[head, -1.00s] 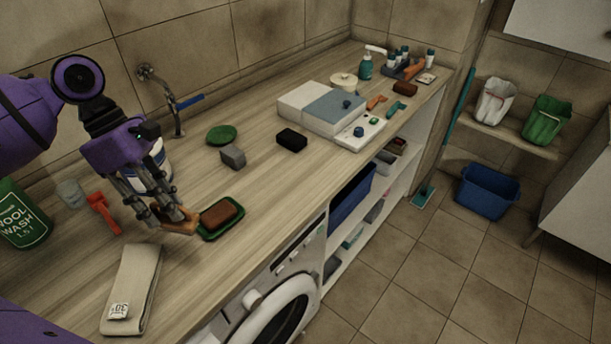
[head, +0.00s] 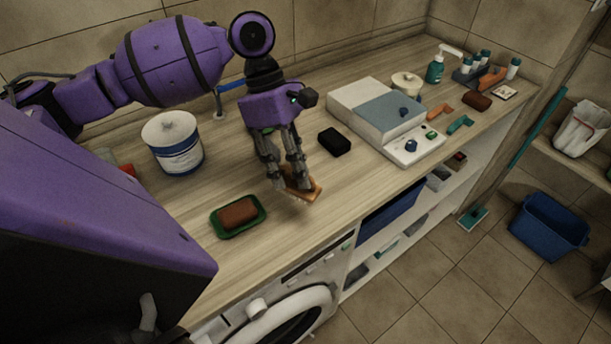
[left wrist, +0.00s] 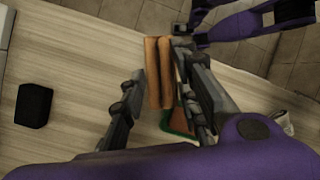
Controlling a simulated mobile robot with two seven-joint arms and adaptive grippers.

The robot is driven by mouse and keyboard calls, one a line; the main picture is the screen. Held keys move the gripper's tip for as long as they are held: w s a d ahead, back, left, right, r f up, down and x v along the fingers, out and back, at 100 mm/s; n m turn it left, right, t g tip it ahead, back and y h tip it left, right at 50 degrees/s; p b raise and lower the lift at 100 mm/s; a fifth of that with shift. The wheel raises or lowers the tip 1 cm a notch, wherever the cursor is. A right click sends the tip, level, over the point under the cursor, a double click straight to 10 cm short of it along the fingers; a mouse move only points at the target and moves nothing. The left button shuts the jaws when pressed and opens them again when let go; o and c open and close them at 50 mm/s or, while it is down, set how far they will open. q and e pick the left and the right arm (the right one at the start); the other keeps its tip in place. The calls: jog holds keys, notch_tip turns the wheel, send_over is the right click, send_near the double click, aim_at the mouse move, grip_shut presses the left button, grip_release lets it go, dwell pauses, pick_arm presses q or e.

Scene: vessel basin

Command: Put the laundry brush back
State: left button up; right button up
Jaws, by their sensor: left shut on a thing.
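My left gripper (head: 299,190) is shut on a tan-orange wooden piece (head: 304,194), which looks like the laundry brush, and holds it over the front of the counter. In the left wrist view the piece (left wrist: 158,72) sits between the gripper's two fingers (left wrist: 163,100); whether it has bristles cannot be told. A green dish (head: 224,234) with a reddish-brown block (head: 239,213) in it stands left of the gripper.
A black block (head: 334,142) lies right of the gripper, near a grey-white box (head: 378,105) and a white panel (head: 424,150). A white-blue tub (head: 173,150) stands left. Farther back are a teal pump bottle (head: 435,70) and a brown block (head: 476,101). The washing machine (head: 285,318) is below the counter edge.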

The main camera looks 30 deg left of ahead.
pick_arm(q)
jog(key=w+f, duration=0.2)
jog(key=w+a+f+b, duration=0.1)
jog(key=w+f, duration=0.1)
jog(key=w+a+f, duration=0.1)
jog(key=w+f, duration=0.1)
jog(key=f, duration=0.1)
jog(key=shift+w+a, duration=0.2)
jog(key=shift+w, duration=0.05)
jog(key=shift+w+f, duration=0.15)
jog(key=shift+f, duration=1.4)
jog(key=shift+f, duration=0.1)
jog(key=o, duration=1.1)
jog(key=v, duration=1.2)
jog(key=shift+a, duration=0.1)
